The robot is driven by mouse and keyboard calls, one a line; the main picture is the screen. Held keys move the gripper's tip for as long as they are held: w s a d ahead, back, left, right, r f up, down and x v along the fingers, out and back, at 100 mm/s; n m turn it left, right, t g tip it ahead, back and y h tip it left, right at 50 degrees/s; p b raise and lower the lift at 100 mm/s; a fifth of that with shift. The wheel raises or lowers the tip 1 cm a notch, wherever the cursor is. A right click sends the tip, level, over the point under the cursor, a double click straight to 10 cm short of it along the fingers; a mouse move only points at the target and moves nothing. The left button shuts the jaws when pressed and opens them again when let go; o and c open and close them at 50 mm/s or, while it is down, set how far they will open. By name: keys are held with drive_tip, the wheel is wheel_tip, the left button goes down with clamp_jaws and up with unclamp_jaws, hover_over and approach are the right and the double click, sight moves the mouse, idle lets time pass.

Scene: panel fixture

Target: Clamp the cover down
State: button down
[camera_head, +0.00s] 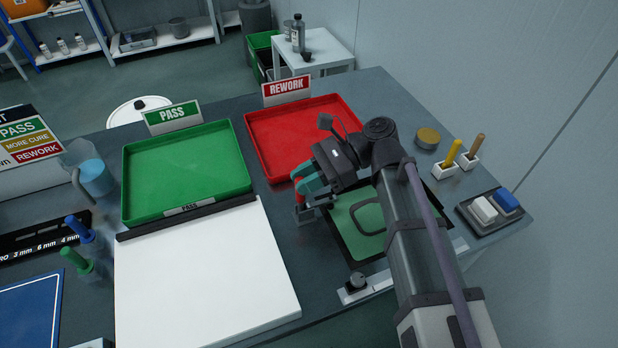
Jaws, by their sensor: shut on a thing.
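The fixture (344,238) lies on the bench at the right, a dark-edged frame with a green face. A dark rounded outline (368,217) shows on it; I cannot tell whether this is part of the cover. My gripper (306,187) is at the fixture's far left corner, its teal fingers shut on a small red piece that looks like a clamp handle (299,191). A grey metal bracket (303,214) stands just below the fingers. My arm hides the right part of the fixture. Whether the clamp presses on the cover cannot be seen.
A light bar with a dark knob (356,281) runs along the fixture's front edge. The red REWORK tray (262,150) is close behind my gripper. The green PASS tray (128,185) and a white board (205,270) lie left. Blue and white buttons (507,200) stand right.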

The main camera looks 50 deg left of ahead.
drive_tip(key=c, duration=1)
unclamp_jaws()
drive_tip(key=p+v, duration=0.3)
drive_tip(key=v, duration=0.8)
drive_tip(key=shift+p, duration=0.3)
